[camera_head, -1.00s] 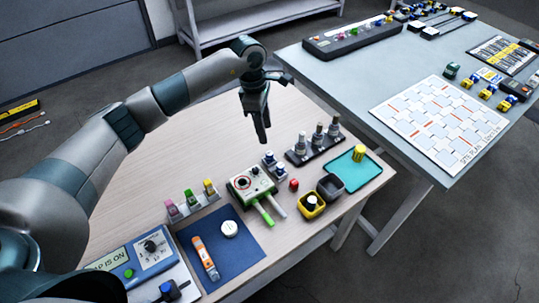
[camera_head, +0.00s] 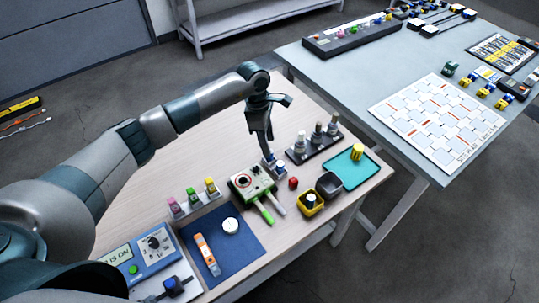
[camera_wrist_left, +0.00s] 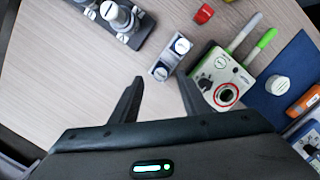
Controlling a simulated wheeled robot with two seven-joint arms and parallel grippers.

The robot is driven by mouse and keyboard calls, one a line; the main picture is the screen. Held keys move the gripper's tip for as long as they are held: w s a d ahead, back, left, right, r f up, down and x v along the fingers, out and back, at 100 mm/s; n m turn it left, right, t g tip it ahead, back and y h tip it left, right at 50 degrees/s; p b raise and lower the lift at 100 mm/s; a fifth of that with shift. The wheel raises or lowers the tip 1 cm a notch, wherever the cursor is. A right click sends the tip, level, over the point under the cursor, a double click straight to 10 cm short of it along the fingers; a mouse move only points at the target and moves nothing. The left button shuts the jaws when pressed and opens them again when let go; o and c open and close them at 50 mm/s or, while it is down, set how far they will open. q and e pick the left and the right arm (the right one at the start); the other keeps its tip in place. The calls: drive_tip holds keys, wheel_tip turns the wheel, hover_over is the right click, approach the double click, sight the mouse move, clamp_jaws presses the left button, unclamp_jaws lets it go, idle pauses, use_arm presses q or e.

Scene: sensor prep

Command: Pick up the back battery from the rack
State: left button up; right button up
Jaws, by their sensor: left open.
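A small rack (camera_wrist_left: 170,60) holds two upright batteries with pale round tops and blue sides. In the left wrist view the back battery (camera_wrist_left: 160,72) is the one closer to my fingers, and the front battery (camera_wrist_left: 182,46) lies beyond it. In the head view the rack (camera_head: 281,171) stands behind the green tester box, and my fingers partly hide its back end. My left gripper (camera_head: 266,152) points down just behind the rack. It is open and empty, and the back battery lies ahead of the gap between its fingertips (camera_wrist_left: 160,84). My right gripper is not in view.
The green tester box (camera_head: 252,182) with two probes stands close to the rack. A dark stand with grey posts (camera_head: 315,142) is on the other side. The table's back left is clear.

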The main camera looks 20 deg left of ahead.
use_arm(q)
wheel_tip(320, 180, down, 3)
drive_tip(key=shift+s+d+p, duration=0.1)
drive_tip(key=shift+d+p, duration=0.05)
drive_tip(key=shift+p, duration=0.65)
drive_tip(key=shift+f, duration=0.65)
clamp_jaws()
